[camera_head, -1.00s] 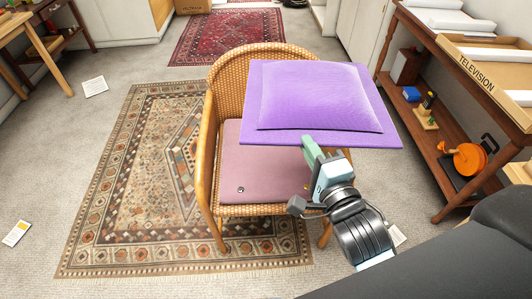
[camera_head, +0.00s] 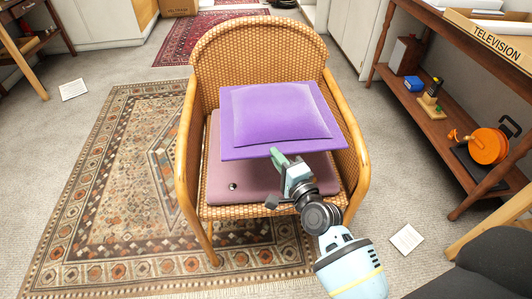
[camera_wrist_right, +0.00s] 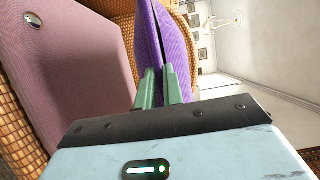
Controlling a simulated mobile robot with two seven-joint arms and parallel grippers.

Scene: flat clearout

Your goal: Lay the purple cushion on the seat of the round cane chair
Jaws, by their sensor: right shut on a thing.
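The purple cushion (camera_head: 280,114) is a flat square with a puffed middle. My right gripper (camera_head: 279,157) is shut on its near edge and holds it roughly level over the seat of the round cane chair (camera_head: 262,52). In the right wrist view, the green fingers (camera_wrist_right: 162,88) pinch the edge of the cushion (camera_wrist_right: 165,45). A pinkish-mauve seat pad (camera_head: 265,186) with a small round stud lies on the seat. The cushion hides part of this pad; a gap between them shows in the wrist view. My left gripper is not in view.
A wooden shelf unit (camera_head: 425,115) with several items, including an orange object (camera_head: 487,146), stands at the right. A box marked TELEVISION (camera_head: 497,38) is on top. A patterned rug (camera_head: 115,170) lies left of and under the chair. White cards (camera_head: 406,239) lie on the carpet.

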